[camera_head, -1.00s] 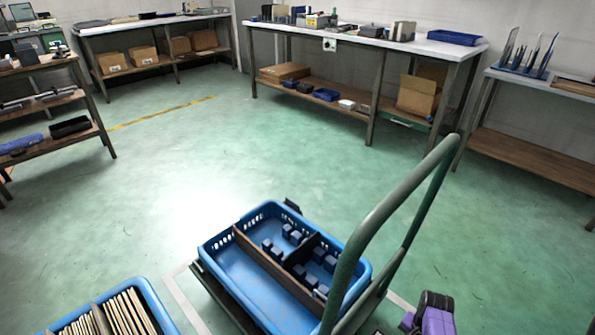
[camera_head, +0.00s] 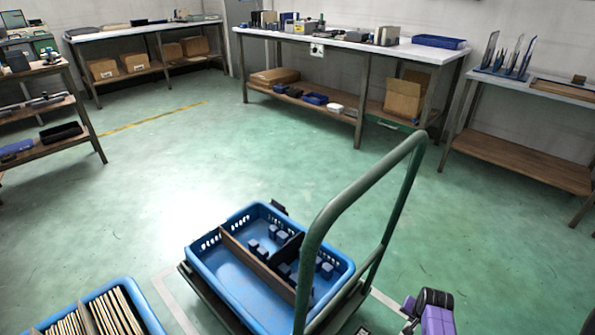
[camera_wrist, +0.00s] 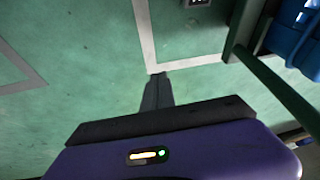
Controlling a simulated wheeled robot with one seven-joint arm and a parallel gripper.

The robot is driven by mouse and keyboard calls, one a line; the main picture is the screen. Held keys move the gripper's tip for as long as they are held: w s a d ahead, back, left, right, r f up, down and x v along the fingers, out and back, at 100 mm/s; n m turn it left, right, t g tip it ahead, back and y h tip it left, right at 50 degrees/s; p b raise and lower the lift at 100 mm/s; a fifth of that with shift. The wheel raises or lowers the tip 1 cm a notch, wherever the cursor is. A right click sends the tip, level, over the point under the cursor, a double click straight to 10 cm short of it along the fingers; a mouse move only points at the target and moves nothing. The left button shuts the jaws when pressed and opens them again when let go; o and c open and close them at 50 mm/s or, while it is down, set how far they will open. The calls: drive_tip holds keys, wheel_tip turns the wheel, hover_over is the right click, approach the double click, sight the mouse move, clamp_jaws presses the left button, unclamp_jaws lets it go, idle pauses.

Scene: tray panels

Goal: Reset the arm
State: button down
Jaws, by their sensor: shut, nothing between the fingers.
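The fingers stand out over bare green floor, close to a white painted floor line (camera_wrist: 146,40). In the head view only a purple and black part of my arm shows at the bottom right, to the right of the trolley; the fingertips cannot be made out there.
A trolley with a green handle (camera_head: 312,240) carries a blue crate (camera_head: 205,272) with dividers and several dark blue blocks. Another blue crate (camera_head: 150,318) holds upright panels at bottom left. Workbenches (camera_head: 390,47) line the back. Open green floor (camera_head: 130,200) lies between.

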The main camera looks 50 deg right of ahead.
drive_tip(key=w+r+n+t+h, duration=0.2)
drive_tip(key=w+r+h, duration=0.1)
drive_tip(key=w+r, duration=0.15)
drive_tip(key=w+a+r+n+t+h, duration=0.1)
drive_tip(key=w+a+r+n+t, duration=0.3)
drive_tip(key=a+r, duration=0.55)
drive_tip(key=w+a+r+n+t+h, duration=0.2)
drive_tip(key=w+a+r+n+t, duration=0.15)
drive_tip(key=a+r, duration=0.6)
drive_tip(key=s+a+r+n+t+y, duration=0.3)
drive_tip(key=a+r+n+t+y, duration=0.2)
drive_tip(key=a+r, duration=1.05)
drive_tip(key=s+a+n+y, duration=0.3)
drive_tip(key=s+a+y, duration=0.25)
drive_tip(key=a, duration=0.25)
wheel_tip(320, 180, up, 26)
drive_tip(key=p, duration=2.6)
drive_tip(key=shift+s+a+r+g+h, duration=0.15)
drive_tip(key=shift+s+a+g+h, duration=0.1)
drive_tip(key=shift+a+g+h, duration=0.15)
drive_tip(key=shift+n, duration=0.25)
